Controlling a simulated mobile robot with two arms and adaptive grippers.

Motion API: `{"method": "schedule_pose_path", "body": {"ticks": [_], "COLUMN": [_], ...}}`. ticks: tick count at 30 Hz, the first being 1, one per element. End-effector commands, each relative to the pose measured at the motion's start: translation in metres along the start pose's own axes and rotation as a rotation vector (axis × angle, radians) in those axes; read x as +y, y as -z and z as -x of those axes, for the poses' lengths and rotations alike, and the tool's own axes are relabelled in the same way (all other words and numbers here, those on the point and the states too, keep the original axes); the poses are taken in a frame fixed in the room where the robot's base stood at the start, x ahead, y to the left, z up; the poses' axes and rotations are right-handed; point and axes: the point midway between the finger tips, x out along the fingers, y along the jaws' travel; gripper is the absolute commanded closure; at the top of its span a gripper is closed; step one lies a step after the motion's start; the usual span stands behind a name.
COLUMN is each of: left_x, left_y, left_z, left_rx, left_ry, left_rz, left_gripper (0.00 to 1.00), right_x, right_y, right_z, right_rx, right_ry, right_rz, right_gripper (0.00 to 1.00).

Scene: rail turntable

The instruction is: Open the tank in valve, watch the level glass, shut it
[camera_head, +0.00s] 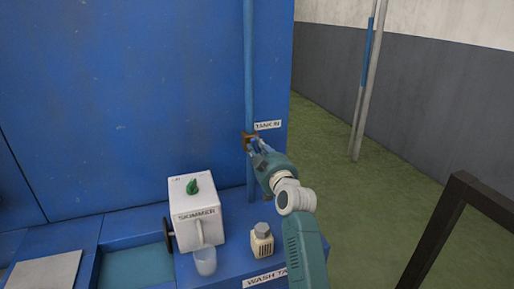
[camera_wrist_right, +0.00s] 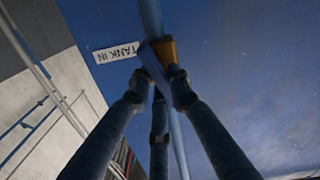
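The tank in valve has a brass-coloured body (camera_wrist_right: 167,49) on a vertical blue pipe (camera_head: 248,70), beside the "TANK IN" label (camera_head: 268,125). In the right wrist view its blue lever (camera_wrist_right: 182,94) slants down from the body. My right gripper (camera_head: 255,145) is at the valve, its fingers around the lever. The fingertips are close to the lever on both sides; whether they press on it I cannot tell. The gripper hides part of the valve in the head view. I cannot make out a level glass. My left gripper is not in view.
A white skimmer box (camera_head: 197,210) with a green knob stands on the blue bench, a translucent cup (camera_head: 205,261) in front of it. A small cream bottle (camera_head: 262,240) with a grey cap stands right of it. A dark frame (camera_head: 440,225) is at the right; green floor lies beyond.

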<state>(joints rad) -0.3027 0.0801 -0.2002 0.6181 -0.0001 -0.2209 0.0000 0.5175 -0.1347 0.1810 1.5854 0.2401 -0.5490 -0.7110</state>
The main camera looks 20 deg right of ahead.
Motion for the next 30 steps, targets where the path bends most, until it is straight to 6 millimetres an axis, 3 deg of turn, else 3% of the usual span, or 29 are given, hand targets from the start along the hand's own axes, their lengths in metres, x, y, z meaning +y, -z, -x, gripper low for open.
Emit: {"method": "schedule_pose_path", "body": {"ticks": [12,23,24,26,30], "left_x": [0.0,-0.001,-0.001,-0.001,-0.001], "left_y": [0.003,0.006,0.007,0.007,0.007], "left_z": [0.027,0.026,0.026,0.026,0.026], "left_rx": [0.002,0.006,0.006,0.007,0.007], "left_ry": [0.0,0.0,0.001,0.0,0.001], "left_rz": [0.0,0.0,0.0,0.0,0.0], "left_gripper": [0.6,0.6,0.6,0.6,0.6], "right_x": [0.002,0.002,0.002,0.002,0.002], "right_y": [0.0,-0.002,-0.002,-0.002,-0.002], "right_z": [0.0,0.0,0.0,0.0,0.0], "right_rx": [-0.003,0.0,0.0,0.0,0.0], "right_ry": [0.002,0.001,0.001,0.001,0.001], "right_rz": [-0.276,-0.317,-0.317,-0.316,-0.315], "right_gripper": [1.0,1.0,0.75,0.63,0.63]}}
